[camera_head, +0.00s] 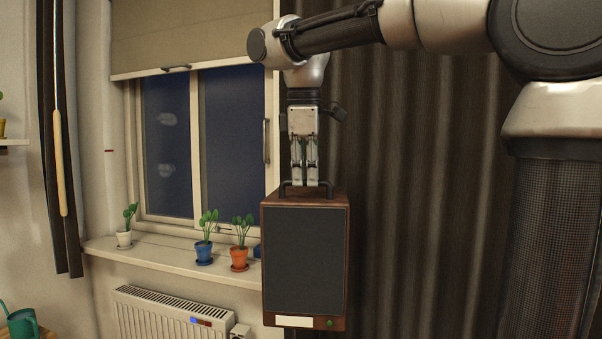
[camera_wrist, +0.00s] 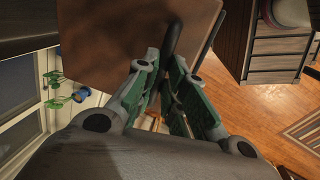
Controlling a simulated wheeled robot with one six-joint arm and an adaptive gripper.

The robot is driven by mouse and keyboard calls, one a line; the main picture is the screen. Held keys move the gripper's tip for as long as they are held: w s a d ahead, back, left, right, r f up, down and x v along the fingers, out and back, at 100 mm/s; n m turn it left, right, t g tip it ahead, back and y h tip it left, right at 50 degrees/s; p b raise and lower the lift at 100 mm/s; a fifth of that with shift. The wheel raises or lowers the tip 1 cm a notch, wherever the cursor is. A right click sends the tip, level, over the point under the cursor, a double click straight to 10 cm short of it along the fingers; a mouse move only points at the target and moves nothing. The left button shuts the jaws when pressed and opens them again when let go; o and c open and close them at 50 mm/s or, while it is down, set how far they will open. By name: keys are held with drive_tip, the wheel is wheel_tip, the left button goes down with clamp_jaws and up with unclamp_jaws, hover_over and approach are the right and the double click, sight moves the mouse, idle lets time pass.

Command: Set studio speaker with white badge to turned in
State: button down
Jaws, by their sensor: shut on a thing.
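The studio speaker (camera_head: 305,260) is a brown wooden box with a dark front grille. A white badge (camera_head: 293,321) and a small green dot (camera_head: 330,323) sit along its bottom front edge. Its front faces the head camera, with a thin strip of its side showing. My gripper (camera_head: 305,182) points straight down over its top and is shut on the dark carrying handle (camera_head: 331,187). In the wrist view my fingers (camera_wrist: 166,72) close around the handle bar (camera_wrist: 173,36) above the brown top (camera_wrist: 105,35). What lies under the speaker is not visible.
Left of the speaker, a windowsill (camera_head: 165,254) carries potted plants, the orange pot (camera_head: 239,259) closest. A radiator (camera_head: 165,314) is below. A dark curtain (camera_head: 420,190) hangs behind on the right. The wrist view shows a drawer unit (camera_wrist: 275,50) and wooden floor (camera_wrist: 245,115).

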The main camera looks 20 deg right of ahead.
drive_tip(key=shift+s+d+n+y, duration=0.2)
drive_tip(key=shift+d+n, duration=0.3)
drive_tip(key=shift+n, duration=0.4)
drive_tip(key=shift+s+d+n+y, duration=0.1)
drive_tip(key=shift+d+n+y, duration=0.1)
drive_tip(key=shift+d+n, duration=0.5)
drive_tip(key=shift+a+n, duration=0.15)
drive_tip(key=shift+n, duration=0.15)
drive_tip(key=c, duration=1.5)
unclamp_jaws()
wheel_tip(320, 180, up, 12)
drive_tip(key=s, duration=0.2)
drive_tip(key=shift+s+a, duration=0.15)
drive_tip(key=shift+f, duration=0.15)
